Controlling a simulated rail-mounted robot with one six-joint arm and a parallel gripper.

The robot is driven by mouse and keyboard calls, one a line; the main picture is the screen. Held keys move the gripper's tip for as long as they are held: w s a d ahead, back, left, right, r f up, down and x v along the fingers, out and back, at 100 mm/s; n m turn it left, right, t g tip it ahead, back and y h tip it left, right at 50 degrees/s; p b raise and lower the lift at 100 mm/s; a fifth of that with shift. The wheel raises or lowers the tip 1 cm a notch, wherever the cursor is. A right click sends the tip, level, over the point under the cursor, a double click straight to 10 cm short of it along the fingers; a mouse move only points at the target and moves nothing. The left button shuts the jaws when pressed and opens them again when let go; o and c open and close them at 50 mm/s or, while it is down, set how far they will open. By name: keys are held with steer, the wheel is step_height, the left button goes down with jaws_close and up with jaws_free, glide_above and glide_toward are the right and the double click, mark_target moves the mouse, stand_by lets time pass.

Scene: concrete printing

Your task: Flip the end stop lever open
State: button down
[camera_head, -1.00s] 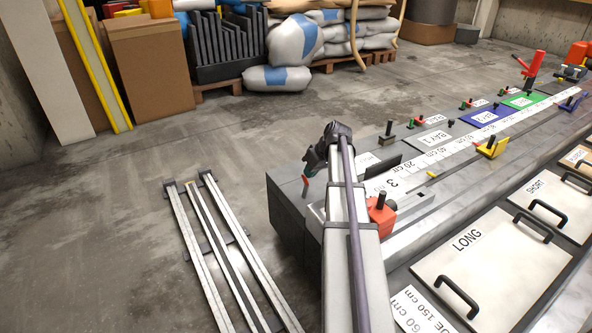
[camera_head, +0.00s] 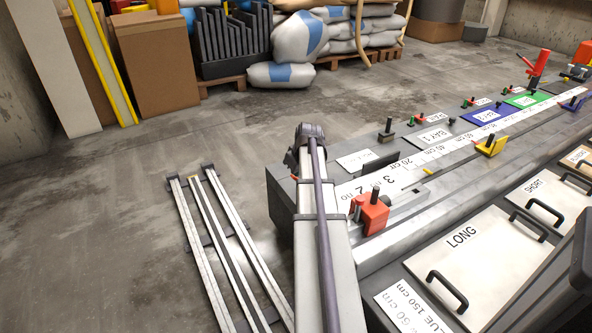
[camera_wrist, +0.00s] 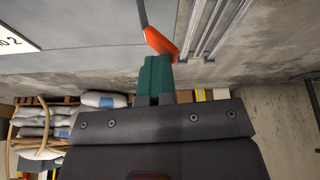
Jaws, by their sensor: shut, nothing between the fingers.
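An orange-red lever tip (camera_wrist: 160,43) on a thin dark rod lies just past my fingertips in the wrist view, at the bench edge. My gripper (camera_wrist: 154,60) has dark green fingers, shut with nothing between them. They overlap the lever's lower edge in the picture; I cannot tell whether they touch it. In the head view, only a small orange bit (camera_head: 294,178) shows beside my arm at the bench's near-left end. My arm hides the fingers and most of the lever there.
The long grey bench (camera_head: 282,205) carries a red block (camera_head: 375,217) with a black knob, right of my arm. A yellow stop (camera_head: 491,146) sits farther along. Metal rails (camera_head: 208,255) lie on the floor at left. Sacks (camera_head: 298,40) stand behind; open floor lies between.

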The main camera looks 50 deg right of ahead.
steer(key=d+p+v, duration=0.2)
steer(key=p+v, duration=1)
steer(key=shift+r, duration=0.45)
steer(key=shift+d, duration=0.1)
